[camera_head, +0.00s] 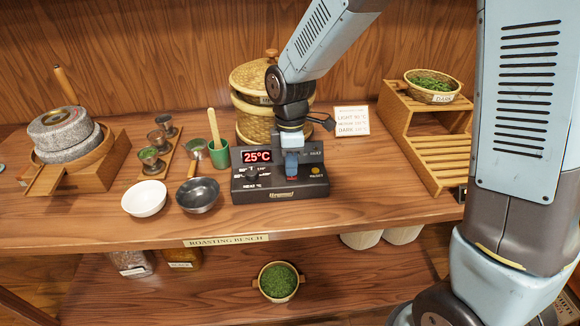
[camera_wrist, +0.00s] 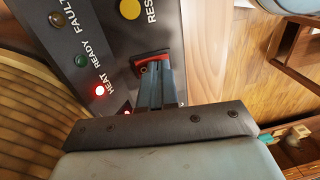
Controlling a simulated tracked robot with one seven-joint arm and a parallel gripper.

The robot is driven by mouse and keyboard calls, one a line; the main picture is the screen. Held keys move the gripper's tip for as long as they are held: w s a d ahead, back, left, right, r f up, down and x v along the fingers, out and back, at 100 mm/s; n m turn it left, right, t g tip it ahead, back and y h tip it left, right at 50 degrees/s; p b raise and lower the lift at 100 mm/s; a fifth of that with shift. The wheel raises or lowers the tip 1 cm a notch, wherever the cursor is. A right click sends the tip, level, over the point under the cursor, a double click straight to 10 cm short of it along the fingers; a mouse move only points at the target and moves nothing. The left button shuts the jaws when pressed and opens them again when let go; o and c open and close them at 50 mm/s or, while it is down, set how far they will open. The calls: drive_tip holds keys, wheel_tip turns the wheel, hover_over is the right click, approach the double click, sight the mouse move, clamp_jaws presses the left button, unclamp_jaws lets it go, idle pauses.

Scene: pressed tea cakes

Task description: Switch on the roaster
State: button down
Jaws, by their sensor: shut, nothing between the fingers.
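The roaster (camera_head: 250,196) is a dark box with a red display (camera_head: 257,156) reading 25°C, a knob and a yellow button (camera_head: 315,171). My gripper (camera_head: 291,172) is shut and empty, pointing down over the roaster's front panel. Its fingertips are at a red-edged switch (camera_wrist: 153,58) in the wrist view; they cover part of it, and I cannot tell if they press on it. The switch's red edge also shows in the head view (camera_head: 292,179). In the wrist view the HEAT lamp (camera_wrist: 100,90) glows red. The green READY lamp (camera_wrist: 82,61) and the FAULT lamp (camera_wrist: 57,19) look unlit.
A lidded basket (camera_head: 253,80) stands behind the roaster. A dark pan (camera_head: 198,195), white bowl (camera_head: 144,198) and green cup (camera_head: 219,154) are to its left. A slatted wooden rack (camera_head: 432,150) stands at right.

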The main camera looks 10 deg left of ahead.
drive_tip(key=shift+w+a+r, duration=0.1)
drive_tip(key=shift+w, duration=0.35)
drive_tip(key=shift+r, duration=0.1)
drive_tip(key=shift+r, duration=0.25)
wheel_tip(320, 180, up, 13)
drive_tip(key=s, duration=0.1)
drive_tip(key=shift+s+d, duration=0.2)
drive_tip(key=shift+s, duration=0.15)
